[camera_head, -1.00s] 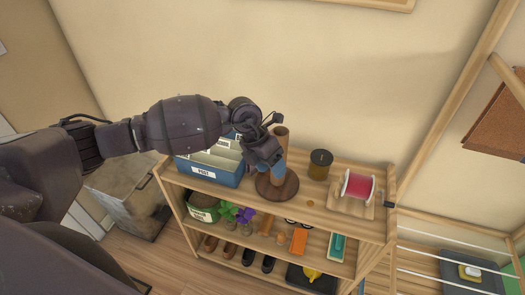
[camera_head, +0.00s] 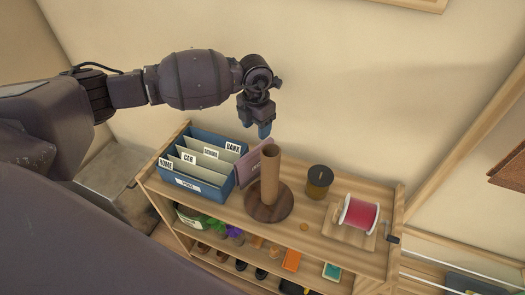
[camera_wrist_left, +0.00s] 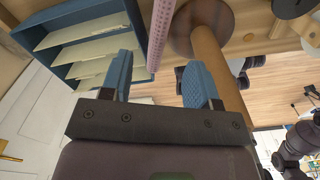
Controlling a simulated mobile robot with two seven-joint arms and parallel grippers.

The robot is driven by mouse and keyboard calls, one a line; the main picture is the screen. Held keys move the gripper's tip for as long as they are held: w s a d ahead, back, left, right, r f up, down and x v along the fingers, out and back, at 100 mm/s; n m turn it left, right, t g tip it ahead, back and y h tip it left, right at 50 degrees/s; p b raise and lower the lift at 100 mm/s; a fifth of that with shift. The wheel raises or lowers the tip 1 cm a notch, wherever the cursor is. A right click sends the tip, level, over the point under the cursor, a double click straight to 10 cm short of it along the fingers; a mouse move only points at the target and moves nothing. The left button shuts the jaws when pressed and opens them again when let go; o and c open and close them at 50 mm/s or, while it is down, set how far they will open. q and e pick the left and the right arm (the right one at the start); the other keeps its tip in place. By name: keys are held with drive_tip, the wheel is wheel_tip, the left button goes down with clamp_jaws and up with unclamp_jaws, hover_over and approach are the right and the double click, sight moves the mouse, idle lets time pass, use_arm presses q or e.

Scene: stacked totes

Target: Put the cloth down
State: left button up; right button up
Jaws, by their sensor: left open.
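A thin mauve-pink piece, which looks like the cloth (camera_head: 257,160), stands tilted on the shelf top between the blue file box (camera_head: 197,180) and the brown upright tube (camera_head: 270,172) on its round wooden base. In the left wrist view the pink piece (camera_wrist_left: 160,32) shows edge-on with a dotted surface, beyond the fingertips. My left gripper (camera_head: 264,131) is above it, pointing down. Its two blue fingers are apart with nothing between them (camera_wrist_left: 160,78). My right gripper does not show clearly in any view.
The wooden shelf top (camera_head: 300,245) also holds a dark-lidded jar (camera_head: 318,182) and a red spool (camera_head: 360,216) on a board. Several small items fill the lower shelves. The wall is close behind. Some bare wood lies between tube and spool.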

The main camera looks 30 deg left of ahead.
sight(254, 151)
use_arm(q)
drive_tip(key=shift+s+f, duration=0.2)
drive_tip(key=shift+f, duration=0.15)
wheel_tip(254, 151, down, 4)
drive_tip(key=shift+s+f, duration=0.1)
drive_tip(key=shift+f, duration=0.05)
drive_tip(key=f, duration=0.3)
drive_tip(key=f+p, duration=0.1)
drive_tip(key=shift+s+a+f, duration=0.1)
drive_tip(key=shift+s+f, duration=0.15)
drive_tip(key=shift+s, duration=0.15)
drive_tip(key=shift+f, duration=0.5)
drive_tip(key=shift+c, duration=0.4)
drive_tip(key=c, duration=0.9)
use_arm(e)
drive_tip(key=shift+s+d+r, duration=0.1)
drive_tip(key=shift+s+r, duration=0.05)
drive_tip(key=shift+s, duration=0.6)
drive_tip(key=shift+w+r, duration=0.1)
